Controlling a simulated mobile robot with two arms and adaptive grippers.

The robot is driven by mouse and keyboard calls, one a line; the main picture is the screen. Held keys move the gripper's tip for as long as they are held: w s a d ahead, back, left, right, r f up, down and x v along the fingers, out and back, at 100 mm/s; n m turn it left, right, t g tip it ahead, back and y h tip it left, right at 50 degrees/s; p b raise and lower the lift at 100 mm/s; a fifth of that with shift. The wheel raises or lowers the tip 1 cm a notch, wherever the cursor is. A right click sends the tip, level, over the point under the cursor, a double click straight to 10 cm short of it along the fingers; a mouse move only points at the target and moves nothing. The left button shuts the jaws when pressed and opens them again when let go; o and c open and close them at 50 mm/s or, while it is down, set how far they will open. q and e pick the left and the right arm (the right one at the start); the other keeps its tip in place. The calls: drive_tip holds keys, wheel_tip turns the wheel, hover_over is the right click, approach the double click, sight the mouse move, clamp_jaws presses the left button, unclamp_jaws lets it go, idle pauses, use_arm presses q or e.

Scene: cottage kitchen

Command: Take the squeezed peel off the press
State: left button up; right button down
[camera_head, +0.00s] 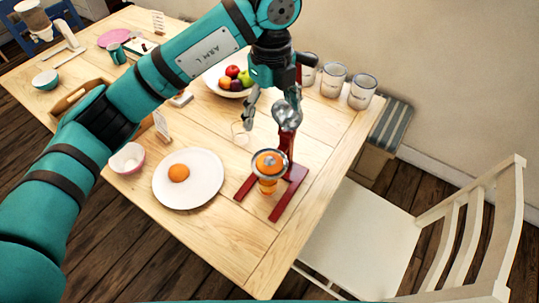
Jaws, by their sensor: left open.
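The press (280,200) is a red stand with a forked base near the table's right edge. Its silver pressing cup (287,117) is raised above the lower part. The orange peel (269,162) sits on the silver rim of the press, below the cup. An orange-coloured vessel (267,186) shows under it. My left gripper (271,108) hangs above and behind the peel, close to the raised cup; its fingers are open and empty. Whether a finger touches the cup or lever is unclear. My right gripper does not show.
A pink-and-white bowl (128,158), a fruit bowl (222,88) and several canisters (362,92) stand around. A white chair (365,230) is at the right. The table's front part is clear.

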use_arm(q)
drive_tip(key=p, duration=0.2)
hover_over(270, 157)
wheel_tip(270, 157, down, 11)
drive_tip(key=shift+r, duration=0.15)
wheel_tip(270, 157, down, 5)
drive_tip(key=shift+a+r+p, duration=0.1)
drive_tip(key=shift+p, duration=1.1)
drive_tip(key=shift+w+f, duration=0.1)
drive_tip(key=shift+f, duration=0.35)
drive_tip(key=c, duration=0.9)
